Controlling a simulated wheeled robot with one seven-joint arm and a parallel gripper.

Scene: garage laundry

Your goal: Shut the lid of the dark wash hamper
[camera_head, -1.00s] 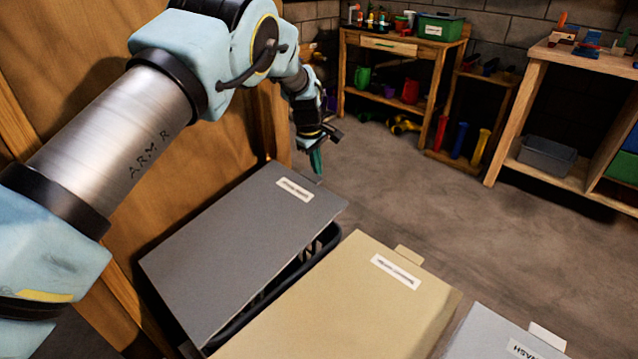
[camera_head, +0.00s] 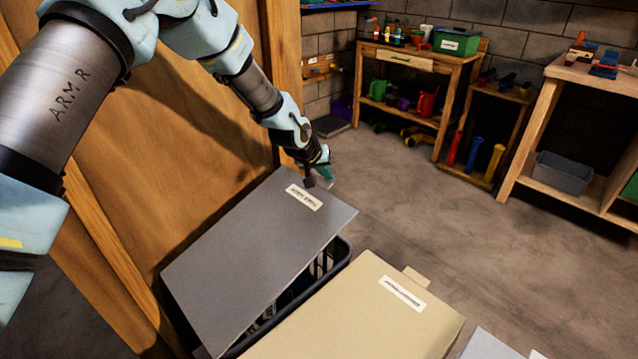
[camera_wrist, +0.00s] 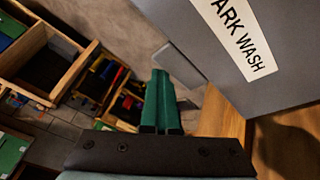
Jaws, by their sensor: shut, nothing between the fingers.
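The dark wash hamper (camera_head: 338,262) stands at the left of the row, with its grey lid (camera_head: 255,255) tilted partly open above the dark slatted basket. The lid bears a white label, which reads "ARK WASH" in the wrist view (camera_wrist: 238,38). My gripper (camera_head: 325,178) is at the lid's far edge, near the label and the lid's tab. In the wrist view my green fingers (camera_wrist: 160,100) are together and empty, beside the lid (camera_wrist: 285,75). I cannot tell whether they touch it.
A beige-lidded hamper (camera_head: 360,320) stands close on the right, with a pale grey lid (camera_head: 487,346) beyond. A wooden panel (camera_head: 170,160) rises along the left. Shelves (camera_head: 410,85) stand at the back. The concrete floor (camera_head: 430,215) between is clear.

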